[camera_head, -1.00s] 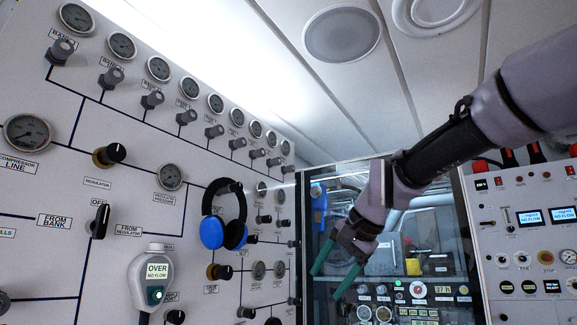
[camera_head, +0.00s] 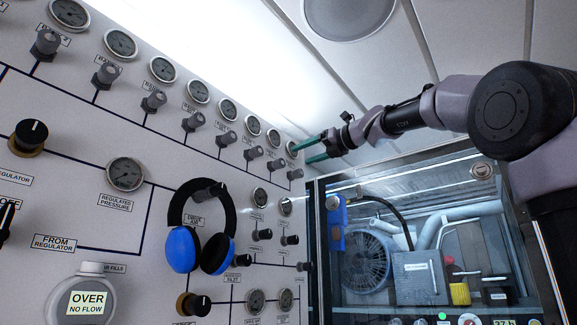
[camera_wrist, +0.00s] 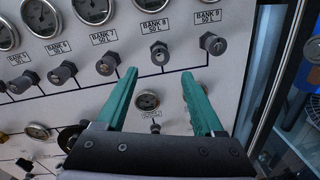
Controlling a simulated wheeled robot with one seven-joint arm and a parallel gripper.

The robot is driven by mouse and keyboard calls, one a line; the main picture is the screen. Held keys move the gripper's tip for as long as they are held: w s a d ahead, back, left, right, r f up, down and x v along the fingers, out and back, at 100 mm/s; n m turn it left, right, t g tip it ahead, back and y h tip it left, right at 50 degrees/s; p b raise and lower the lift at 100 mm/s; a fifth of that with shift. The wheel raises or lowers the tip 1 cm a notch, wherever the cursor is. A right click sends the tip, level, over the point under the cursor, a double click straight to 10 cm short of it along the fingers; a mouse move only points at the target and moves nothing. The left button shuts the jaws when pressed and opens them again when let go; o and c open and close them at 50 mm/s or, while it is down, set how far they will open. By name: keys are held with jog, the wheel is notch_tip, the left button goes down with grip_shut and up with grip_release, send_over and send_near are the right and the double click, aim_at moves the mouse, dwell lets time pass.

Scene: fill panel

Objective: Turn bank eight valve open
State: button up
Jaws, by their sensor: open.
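The bank eight valve is a small dark grey knob (camera_wrist: 160,52) under its BANK 8 label in the wrist view. In the head view it is the second knob from the far end of the upper row (camera_head: 275,165). My gripper (camera_wrist: 160,72) is open, with its two green fingers spread and nothing between them. In the wrist view the knob appears just beyond the fingertips and between them. In the head view my gripper (camera_head: 302,153) points left at the panel's far end. I cannot tell whether the fingers touch anything. The knob's slot direction is too small to read.
Neighbouring knobs sit close on either side, bank seven (camera_wrist: 107,63) and the rightmost knob (camera_wrist: 212,43). A row of gauges (camera_head: 198,91) runs above. Blue headphones (camera_head: 184,248) hang on the panel lower down. A glass-fronted cabinet (camera_head: 420,185) stands at the right.

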aim_at(282, 163)
jog(key=x, duration=0.9)
jog(key=shift+a, duration=0.1)
grip_shut()
